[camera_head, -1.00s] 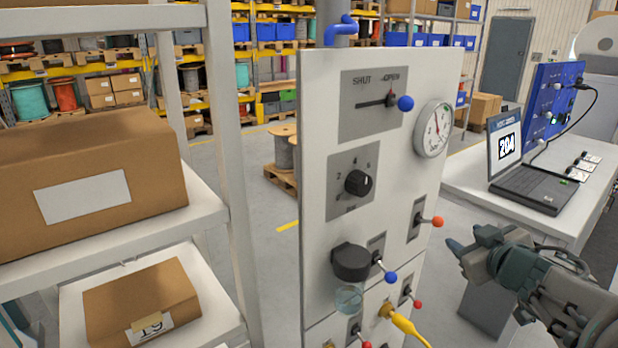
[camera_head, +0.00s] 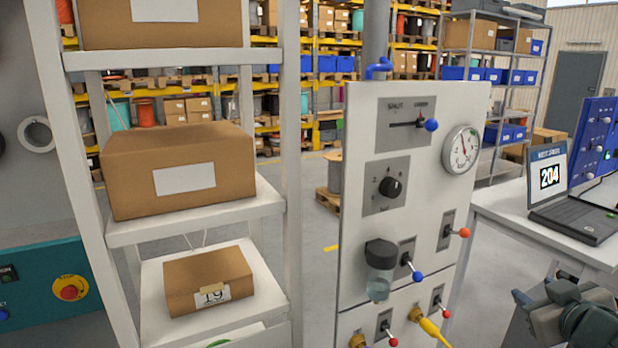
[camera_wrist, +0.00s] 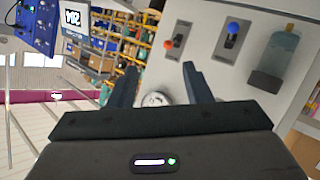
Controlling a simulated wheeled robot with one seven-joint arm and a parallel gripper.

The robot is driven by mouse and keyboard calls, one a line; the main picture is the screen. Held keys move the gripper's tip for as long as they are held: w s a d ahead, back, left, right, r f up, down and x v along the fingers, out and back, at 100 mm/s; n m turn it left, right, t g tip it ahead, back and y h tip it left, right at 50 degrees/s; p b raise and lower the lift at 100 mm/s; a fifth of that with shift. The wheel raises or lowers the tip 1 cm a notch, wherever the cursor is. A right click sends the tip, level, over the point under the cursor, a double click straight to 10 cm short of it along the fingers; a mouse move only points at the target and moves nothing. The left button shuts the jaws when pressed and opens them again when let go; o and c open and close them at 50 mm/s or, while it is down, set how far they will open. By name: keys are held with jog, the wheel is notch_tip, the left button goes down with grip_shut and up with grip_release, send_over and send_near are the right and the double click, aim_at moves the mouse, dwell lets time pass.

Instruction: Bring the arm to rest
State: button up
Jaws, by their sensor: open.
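My gripper (camera_head: 550,296) is at the lower right in the head view, right of the grey control panel (camera_head: 362,225) and in front of the white table. In the wrist view my gripper (camera_wrist: 160,82) shows two dark fingers spread apart with nothing between them. The panel's levers with an orange knob (camera_wrist: 168,44) and a blue knob (camera_wrist: 232,27) lie beyond the fingers, apart from them. Most of my arm is cut off by the lower right edge of the head view.
A white shelf (camera_head: 125,236) with cardboard boxes (camera_head: 180,170) stands left of the panel. A laptop (camera_head: 572,205) reading 204 sits on the white table (camera_head: 515,222) at right. A teal unit with a red button (camera_head: 70,288) is at far left. Pallet racks stand behind open floor.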

jog(key=w+a+f+m+g+h, duration=0.1)
jog(key=a+f+m+g, duration=0.15)
jog(key=a, duration=0.35)
jog(key=w+a+f+m+g, duration=0.1)
jog(key=a+f+g, duration=0.15)
jog(key=a, duration=0.45)
jog(key=s+a+f+g+y, duration=0.2)
jog(key=s+a, duration=0.2)
jog(key=a, duration=0.3)
jog(key=s+a+f+n+g+y, duration=0.1)
jog(key=s+a+f+g+y, duration=0.1)
jog(key=a, duration=0.5)
jog(key=shift+s+f+g, duration=0.35)
jog(key=shift+s+g, duration=0.25)
jog(key=shift+s, duration=0.5)
jog(key=shift+n, duration=0.25)
jog(key=shift+c, duration=1)
jog(key=shift+a, duration=0.1)
